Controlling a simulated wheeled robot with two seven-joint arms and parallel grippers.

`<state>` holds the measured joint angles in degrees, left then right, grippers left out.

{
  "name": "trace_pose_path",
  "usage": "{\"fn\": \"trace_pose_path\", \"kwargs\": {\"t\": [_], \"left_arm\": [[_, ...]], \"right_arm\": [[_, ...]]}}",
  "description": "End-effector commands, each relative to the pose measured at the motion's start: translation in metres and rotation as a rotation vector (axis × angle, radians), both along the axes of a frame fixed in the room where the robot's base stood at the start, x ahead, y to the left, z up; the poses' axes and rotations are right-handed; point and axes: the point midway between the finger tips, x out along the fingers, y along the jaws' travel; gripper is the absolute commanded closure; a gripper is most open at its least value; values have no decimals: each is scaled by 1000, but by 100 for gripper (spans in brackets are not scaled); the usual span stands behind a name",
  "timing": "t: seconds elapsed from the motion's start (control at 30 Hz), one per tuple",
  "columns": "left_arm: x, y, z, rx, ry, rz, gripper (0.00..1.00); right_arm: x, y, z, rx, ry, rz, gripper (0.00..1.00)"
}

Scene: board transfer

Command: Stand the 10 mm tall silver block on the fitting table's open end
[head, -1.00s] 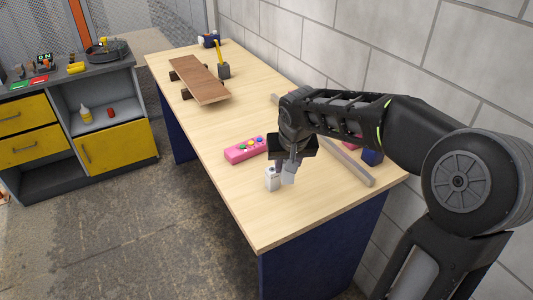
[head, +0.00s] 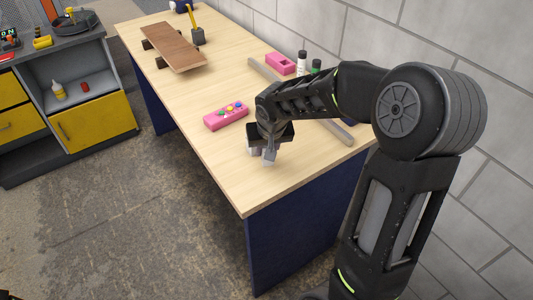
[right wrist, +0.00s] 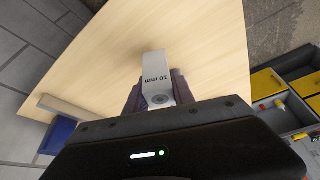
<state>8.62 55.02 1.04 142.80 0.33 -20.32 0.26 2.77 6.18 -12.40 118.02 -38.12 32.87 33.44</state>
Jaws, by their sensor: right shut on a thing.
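The silver block (right wrist: 153,65) carries a "10 mm" label, upside down in the right wrist view. My right gripper (right wrist: 153,95) is shut on it, and the block's free end sticks out past the fingers. In the head view my right gripper (head: 262,152) points down over the near part of the light wood fitting table (head: 225,170), and the fingers mostly hide the block. I cannot tell whether the block touches the top. My left gripper is not in view.
A pink box with coloured buttons (head: 226,117) lies left of my gripper. A grey bar (head: 338,131) lies behind it, near a pink block (head: 280,63) and bottles (head: 302,63). A brown board (head: 173,46) rests on supports farther back. The near left tabletop is clear.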

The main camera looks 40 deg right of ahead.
Motion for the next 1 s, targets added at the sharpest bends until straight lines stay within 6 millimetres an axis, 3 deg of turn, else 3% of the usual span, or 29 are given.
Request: {"fn": "trace_pose_path", "kwargs": {"t": [0.2, 0.57, 0.6, 0.83, 1.0], "left_arm": [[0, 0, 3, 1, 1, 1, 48], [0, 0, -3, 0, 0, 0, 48], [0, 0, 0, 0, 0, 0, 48], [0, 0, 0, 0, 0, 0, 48], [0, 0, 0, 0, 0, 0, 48]], "right_arm": [[0, 0, -25, 1, 1, -1, 100], [0, 0, -29, 0, -1, -1, 100], [0, 0, -27, 0, 0, -1, 67], [0, 0, -27, 1, 1, -1, 48], [0, 0, -27, 1, 1, -1, 48]]}}
